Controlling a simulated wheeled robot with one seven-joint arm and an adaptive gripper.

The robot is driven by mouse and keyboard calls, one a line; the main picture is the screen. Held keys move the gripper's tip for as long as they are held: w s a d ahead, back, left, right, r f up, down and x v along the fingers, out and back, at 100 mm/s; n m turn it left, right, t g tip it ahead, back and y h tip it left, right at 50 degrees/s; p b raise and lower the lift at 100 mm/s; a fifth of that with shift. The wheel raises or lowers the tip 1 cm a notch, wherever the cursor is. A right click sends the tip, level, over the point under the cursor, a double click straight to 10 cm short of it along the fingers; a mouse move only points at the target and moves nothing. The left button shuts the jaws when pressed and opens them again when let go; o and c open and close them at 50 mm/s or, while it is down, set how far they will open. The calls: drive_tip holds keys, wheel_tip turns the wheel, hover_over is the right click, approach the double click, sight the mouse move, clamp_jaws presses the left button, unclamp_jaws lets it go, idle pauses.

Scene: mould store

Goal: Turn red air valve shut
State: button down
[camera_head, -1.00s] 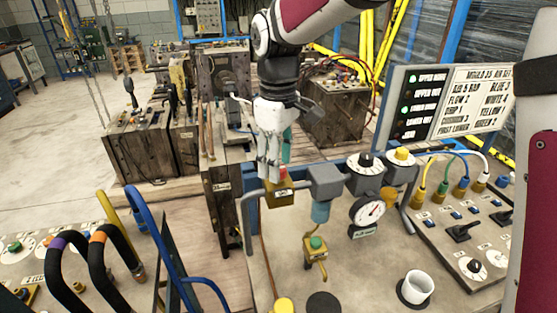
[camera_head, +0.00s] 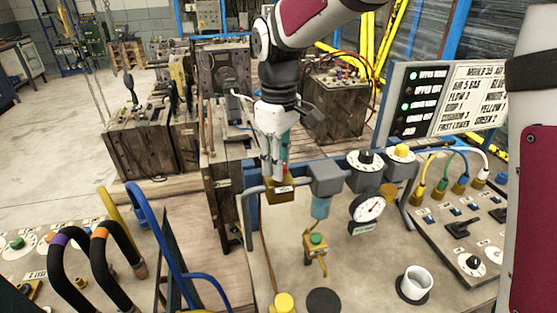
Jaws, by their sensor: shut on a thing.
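The red air valve (camera_head: 285,168) is a small red knob on top of a brass block (camera_head: 282,194) in the air line at the back left of the bench. My gripper (camera_head: 277,173) points down from above and is shut on the red knob. The fingers hide most of the knob, so its exact angle cannot be read.
A grey filter unit with a blue bowl (camera_head: 321,207) stands just right of the brass block. A pressure gauge (camera_head: 369,207), a green-topped valve (camera_head: 316,239), and a white cup (camera_head: 416,283) are further right and forward. Blue and black hoses (camera_head: 160,235) rise at left.

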drive_tip(key=m+p, duration=0.2)
drive_tip(key=m, duration=0.2)
drive_tip(key=shift+s+r, duration=0.1)
drive_tip(key=m+p, duration=0.1)
drive_tip(key=m, duration=0.3)
drive_tip(key=shift+m+p, duration=0.3)
drive_tip(key=shift+p, duration=0.05)
drive_tip(key=m+p, duration=0.1)
drive_tip(key=m, duration=0.3)
drive_tip(key=shift+p, duration=0.35)
drive_tip(key=m+p, duration=0.1)
drive_tip(key=m, duration=0.3)
drive_tip(key=shift+m, duration=0.3)
drive_tip(key=shift+m+p, duration=0.3)
drive_tip(key=c, duration=1.2)
unclamp_jaws()
